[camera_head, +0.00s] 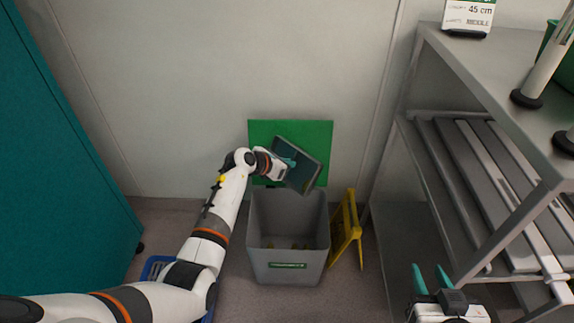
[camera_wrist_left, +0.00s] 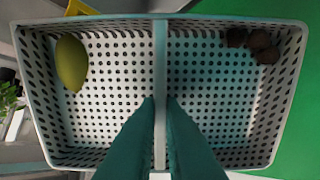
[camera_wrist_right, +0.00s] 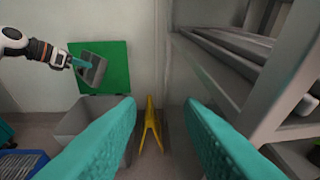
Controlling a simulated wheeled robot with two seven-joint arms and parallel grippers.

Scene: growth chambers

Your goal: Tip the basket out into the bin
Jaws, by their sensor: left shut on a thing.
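The basket (camera_head: 308,172) is tilted steeply above the back of the grey bin (camera_head: 288,272). My left gripper (camera_head: 291,163) is shut on the basket's middle divider (camera_wrist_left: 160,60). In the left wrist view the basket is white and perforated, with two compartments. A yellow-green fruit (camera_wrist_left: 71,63) lies in the left compartment, and a few brown lumps (camera_wrist_left: 254,42) lie in the upper right corner of the right one. Small yellowish things (camera_head: 297,246) show inside the bin, too small to name. My right gripper (camera_wrist_right: 160,108) is open and empty, away from the bin beside the shelf.
A yellow floor sign (camera_head: 345,232) stands just right of the bin. A metal rack (camera_head: 470,185) fills the right side. A blue crate (camera_head: 154,266) is at the left, partly behind my arm. A teal cabinet (camera_head: 55,150) stands far left.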

